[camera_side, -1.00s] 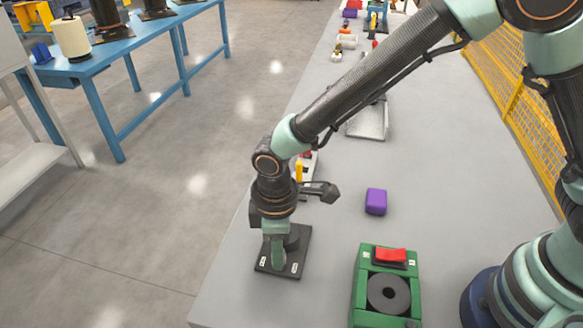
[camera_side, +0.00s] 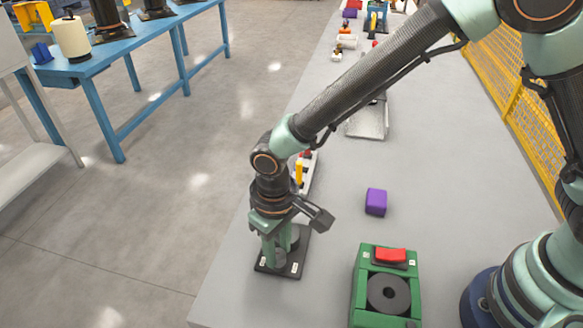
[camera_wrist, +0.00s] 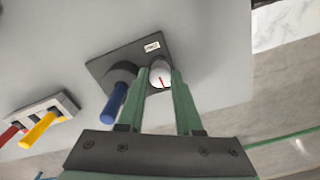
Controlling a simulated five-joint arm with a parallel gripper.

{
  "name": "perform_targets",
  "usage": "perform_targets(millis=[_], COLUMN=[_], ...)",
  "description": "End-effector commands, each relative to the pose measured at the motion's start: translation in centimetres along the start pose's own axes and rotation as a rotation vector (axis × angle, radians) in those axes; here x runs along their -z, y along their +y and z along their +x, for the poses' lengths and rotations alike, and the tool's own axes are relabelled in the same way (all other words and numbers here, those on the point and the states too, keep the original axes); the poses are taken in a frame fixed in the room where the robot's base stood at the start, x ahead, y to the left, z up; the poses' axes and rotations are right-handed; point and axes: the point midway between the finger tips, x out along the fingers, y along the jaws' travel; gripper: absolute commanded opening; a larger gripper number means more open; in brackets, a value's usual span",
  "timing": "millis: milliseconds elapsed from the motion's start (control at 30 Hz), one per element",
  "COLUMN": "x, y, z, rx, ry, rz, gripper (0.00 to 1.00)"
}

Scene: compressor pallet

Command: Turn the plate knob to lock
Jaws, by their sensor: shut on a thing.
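The dark square plate (camera_side: 297,258) lies flat near the table's left edge, and it also shows in the wrist view (camera_wrist: 102,67). A small white label (camera_wrist: 152,46) sits near its edge. The round pale knob (camera_wrist: 160,77) with a red line on its top stands on the plate. My gripper (camera_wrist: 160,73) points down, its two green fingers shut on either side of the knob. In the side view my gripper (camera_side: 278,252) largely hides the knob. A dark round hub with a blue handle (camera_wrist: 114,103) stands beside the knob.
A pale board with red and yellow levers (camera_wrist: 42,116) lies near the plate. A purple block (camera_side: 376,202) and a green box (camera_side: 361,285) with a red switch and dark disc are to the right. The table's left edge is close to the plate.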

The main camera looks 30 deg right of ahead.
Motion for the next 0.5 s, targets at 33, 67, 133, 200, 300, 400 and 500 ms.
perform_targets(millis=[33, 67, 133, 200, 300, 400, 500], x=[-0.20, -0.20, -0.20, -0.21, -0.21, -0.21, -0.21], y=[-0.11, -0.11, -0.11, -0.12, -0.13, -0.14, -0.14], z=[0.02, 0.02, 0.03, 0.03, 0.04, 0.04, 0.05], rx=[-0.002, -0.002, -0.002, -0.002, -0.002, -0.002, -0.002], ry=[-0.005, -0.005, -0.005, -0.005, -0.005, -0.005, -0.005], rz=[0.005, 0.010, 0.019, 0.024, 0.026, 0.026, 0.025], gripper=[0.00, 0.00, 0.00, 0.00, 0.00, 0.00, 0.00])
